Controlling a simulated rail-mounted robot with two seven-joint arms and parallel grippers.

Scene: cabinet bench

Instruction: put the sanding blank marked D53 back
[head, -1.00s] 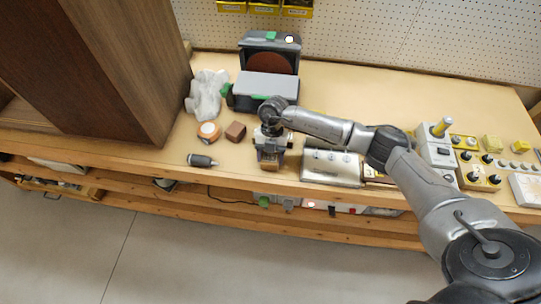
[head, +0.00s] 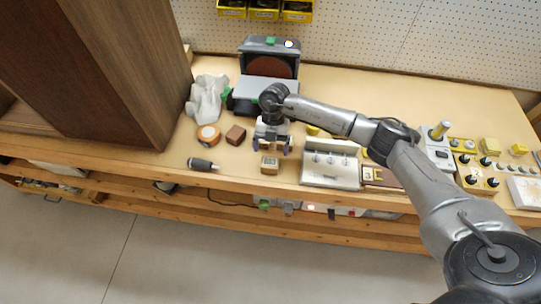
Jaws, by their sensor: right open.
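A small tan block (head: 269,164) with a pale marked face sits on the bench near its front edge; its marking is too small to read. My right gripper (head: 271,149) is open and empty, just behind and apart from this block. A darker brown block (head: 236,134) lies to the left, with no readable marking. I cannot tell which block is D53. A silver tray (head: 330,167) stands right of the tan block, with a brown marked board (head: 379,176) beside it. My left gripper is not in view.
A sander (head: 266,66) with a dark disc stands behind my right gripper. A crumpled grey bag (head: 207,99), an orange-and-white roll (head: 208,134) and a dark-handled tool (head: 202,164) lie left. A tall cabinet (head: 105,75) borders the left. Control boxes (head: 478,180) crowd the right.

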